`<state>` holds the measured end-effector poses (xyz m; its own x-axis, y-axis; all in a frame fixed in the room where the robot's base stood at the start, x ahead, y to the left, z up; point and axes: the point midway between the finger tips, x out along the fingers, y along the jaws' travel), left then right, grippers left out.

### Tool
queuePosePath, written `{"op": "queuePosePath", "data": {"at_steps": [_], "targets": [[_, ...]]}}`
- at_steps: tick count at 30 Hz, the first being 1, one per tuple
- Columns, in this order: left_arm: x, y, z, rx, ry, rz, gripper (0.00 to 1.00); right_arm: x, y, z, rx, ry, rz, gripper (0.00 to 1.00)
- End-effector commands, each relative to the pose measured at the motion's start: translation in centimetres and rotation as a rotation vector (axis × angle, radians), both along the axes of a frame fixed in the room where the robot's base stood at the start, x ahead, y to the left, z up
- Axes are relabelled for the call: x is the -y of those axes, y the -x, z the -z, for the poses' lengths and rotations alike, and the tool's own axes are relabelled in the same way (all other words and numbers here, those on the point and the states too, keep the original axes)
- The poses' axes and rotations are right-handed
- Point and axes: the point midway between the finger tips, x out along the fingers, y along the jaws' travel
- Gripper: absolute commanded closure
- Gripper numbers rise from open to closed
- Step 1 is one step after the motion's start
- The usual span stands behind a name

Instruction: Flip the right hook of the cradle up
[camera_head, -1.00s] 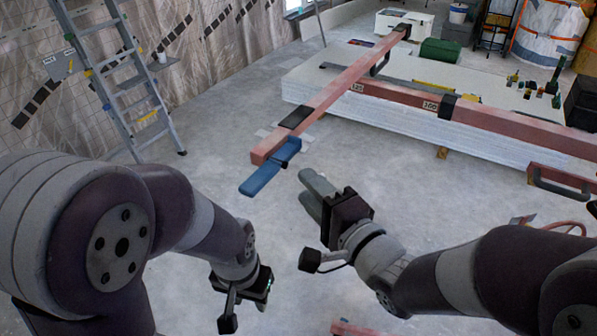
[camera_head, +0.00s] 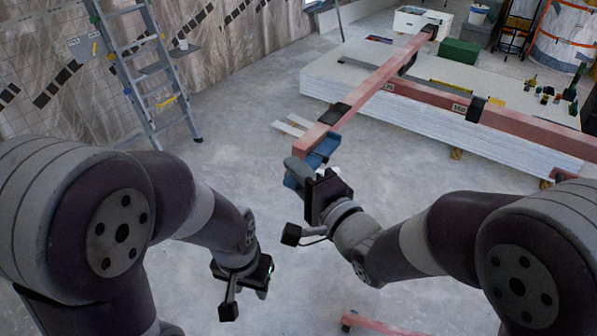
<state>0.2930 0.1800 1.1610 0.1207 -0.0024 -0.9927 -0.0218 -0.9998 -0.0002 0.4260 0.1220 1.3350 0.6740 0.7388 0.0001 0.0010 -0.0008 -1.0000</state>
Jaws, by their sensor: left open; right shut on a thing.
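The cradle's red bar (camera_head: 375,82) runs from the back right towards me, with a black band near its near end. A blue hook (camera_head: 322,148) sits at that near end. My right gripper (camera_head: 296,174) is at the hook, its grey fingers shut on it. Blue shows above and beside the fingers; they partly cover the hook, so its exact tilt is hard to tell. My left gripper (camera_head: 262,288) is lower and to the left, open and empty above the floor, apart from the cradle.
A stack of white panels (camera_head: 405,112) lies behind, with a second red bar (camera_head: 520,127) across it. A stepladder (camera_head: 150,75) stands at the back left by the sheeted wall. A red bar piece (camera_head: 375,325) shows at the bottom. The floor between is clear.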

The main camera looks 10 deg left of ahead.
Motion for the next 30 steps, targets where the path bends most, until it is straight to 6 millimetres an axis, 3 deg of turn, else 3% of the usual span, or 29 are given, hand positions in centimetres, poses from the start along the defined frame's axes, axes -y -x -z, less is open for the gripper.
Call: {"op": "queuePosePath", "data": {"at_steps": [5, 11, 30], "targets": [[0.0, 0.0, 0.9, 0.0, 0.0, 0.0, 0.6, 0.1, -0.1, 0.3, 0.023, 0.002, 0.005, 1.0], [0.0, 0.0, 4.0, 0.0, 0.0, 0.0, 0.6, 0.2, -0.2, 1.5, 0.108, 0.032, 0.005, 1.0], [0.0, -0.1, 18.4, 0.0, 0.0, 0.0, 0.6, 0.7, -1.6, 5.3, 0.651, 0.235, 0.01, 1.0]]}}
